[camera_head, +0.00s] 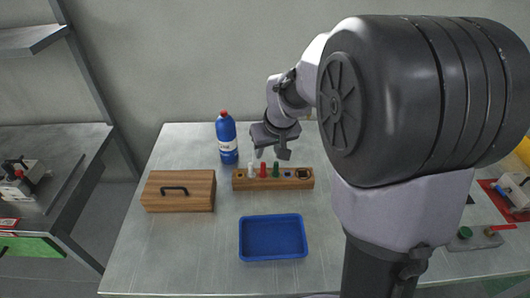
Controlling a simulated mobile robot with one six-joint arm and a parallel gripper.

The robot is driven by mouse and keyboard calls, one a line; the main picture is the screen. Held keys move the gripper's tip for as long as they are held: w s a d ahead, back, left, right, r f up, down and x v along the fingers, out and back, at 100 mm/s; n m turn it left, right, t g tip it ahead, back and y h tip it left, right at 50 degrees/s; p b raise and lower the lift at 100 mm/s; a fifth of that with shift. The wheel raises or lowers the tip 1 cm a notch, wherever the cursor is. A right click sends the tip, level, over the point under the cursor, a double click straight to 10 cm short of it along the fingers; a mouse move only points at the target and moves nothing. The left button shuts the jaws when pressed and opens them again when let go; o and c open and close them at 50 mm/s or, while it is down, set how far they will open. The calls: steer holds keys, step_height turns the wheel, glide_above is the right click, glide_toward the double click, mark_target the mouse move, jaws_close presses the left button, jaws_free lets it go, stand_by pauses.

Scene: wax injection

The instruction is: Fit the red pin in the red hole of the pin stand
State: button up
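The wooden pin stand (243,184) lies across the upper middle of the table. A red pin (263,170) stands upright at the stand, between a white pin (251,171) and a green pin (276,169). I cannot tell how deep the red pin sits, and the red hole cannot be made out. A dark opening (303,174) shows at the stand's right end. My gripper (271,153) hangs just above and behind the pins, fingers pointing down. Its two fingers are apart with nothing visible between them.
A blue bottle (227,139) with a red cap stands behind the stand's left end. A wooden box (160,201) with a black handle lies left. A blue tray (272,257) lies in front. My arm hides much of the table's right side. Small items (464,240) lie at far right.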

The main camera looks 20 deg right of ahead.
steer(key=p+v, duration=0.1)
steer(key=v, duration=0.5)
steer(key=shift+r+p, duration=0.15)
steer(key=shift+p, duration=0.15)
steer(key=shift+s, duration=0.1)
